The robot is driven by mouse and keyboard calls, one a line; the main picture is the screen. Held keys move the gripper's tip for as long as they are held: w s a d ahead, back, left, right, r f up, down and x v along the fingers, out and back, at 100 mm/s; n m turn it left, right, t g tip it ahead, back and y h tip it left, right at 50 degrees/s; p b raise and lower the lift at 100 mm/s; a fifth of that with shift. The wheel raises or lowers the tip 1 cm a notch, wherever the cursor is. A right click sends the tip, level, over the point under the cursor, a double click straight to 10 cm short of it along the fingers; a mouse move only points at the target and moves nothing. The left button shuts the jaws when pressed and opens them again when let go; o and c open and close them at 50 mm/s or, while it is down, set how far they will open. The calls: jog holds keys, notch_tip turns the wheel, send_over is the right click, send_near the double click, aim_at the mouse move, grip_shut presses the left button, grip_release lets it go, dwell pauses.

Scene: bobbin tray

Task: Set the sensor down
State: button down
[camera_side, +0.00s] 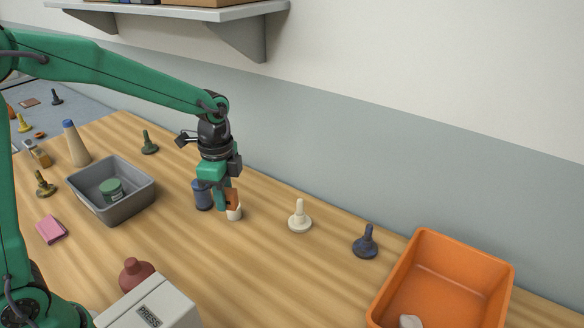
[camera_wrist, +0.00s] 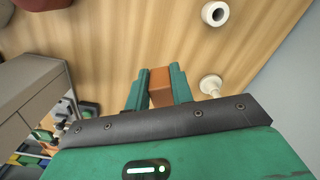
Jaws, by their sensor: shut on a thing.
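The sensor, taken to be the small orange-brown block (camera_side: 232,198), is between the fingers of my gripper (camera_side: 226,204). In the wrist view the block (camera_wrist: 160,86) fills the space between both green fingertips (camera_wrist: 159,84). My gripper is shut on it and points down over the wooden table. In the wrist view this cylinder (camera_wrist: 215,13) is apart from the gripper. Whether the block's underside touches the table is not clear.
A dark blue spool (camera_side: 202,195) stands close to my gripper. A white peg (camera_side: 300,216) and a navy peg (camera_side: 366,242) stand to the right, before an orange bin (camera_side: 448,236). A grey tray (camera_side: 83,200) is left. A press box (camera_side: 150,308) is in front.

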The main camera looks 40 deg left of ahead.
jog(key=w+a+n, duration=0.3)
jog(key=w+a, duration=0.4)
jog(key=n, duration=1)
send_over(166, 163)
notch_tip(166, 163, down, 9)
jog(key=shift+f, duration=0.2)
jog(key=shift+f, duration=2)
jog(key=shift+f, duration=0.2)
